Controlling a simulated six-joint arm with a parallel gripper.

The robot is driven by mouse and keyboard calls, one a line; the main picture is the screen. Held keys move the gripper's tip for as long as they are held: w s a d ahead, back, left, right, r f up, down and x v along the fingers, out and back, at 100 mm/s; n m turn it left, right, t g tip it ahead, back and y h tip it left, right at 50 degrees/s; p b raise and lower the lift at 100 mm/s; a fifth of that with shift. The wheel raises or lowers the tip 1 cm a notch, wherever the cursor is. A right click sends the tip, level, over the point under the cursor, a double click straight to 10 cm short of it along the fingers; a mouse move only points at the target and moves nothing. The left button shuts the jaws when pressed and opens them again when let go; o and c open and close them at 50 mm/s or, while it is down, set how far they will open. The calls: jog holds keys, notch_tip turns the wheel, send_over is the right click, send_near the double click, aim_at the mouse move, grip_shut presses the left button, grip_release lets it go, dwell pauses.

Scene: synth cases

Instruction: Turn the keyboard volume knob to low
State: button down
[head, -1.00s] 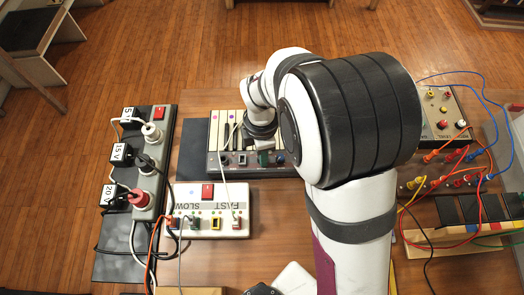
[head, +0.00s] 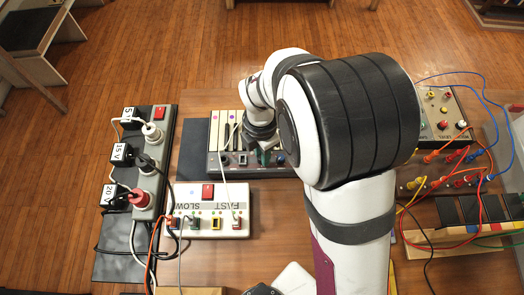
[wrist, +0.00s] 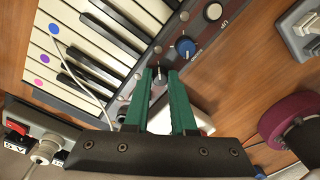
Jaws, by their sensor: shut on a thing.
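The keyboard (head: 214,160) lies on the table, partly hidden behind my arm in the head view. In the wrist view its panel carries a small grey knob (wrist: 160,80), a blue knob (wrist: 185,47) and a white button (wrist: 214,11) marked UP. My gripper (wrist: 161,74) has its green fingertips shut on the grey knob, one on each side. Its pointer and any label for it cannot be read. In the head view my gripper (head: 263,157) is over the keyboard's front panel, and the knob is hidden there.
A white box (head: 245,192) marked FAST and SLOW stands in front of the keyboard, with a cable crossing the keys. A power strip (head: 163,128) with plugs is at the left. A box with cables (head: 437,128) is at the right.

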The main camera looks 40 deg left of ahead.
jog(key=c, duration=0.7)
grip_release()
jog(key=shift+c, duration=0.2)
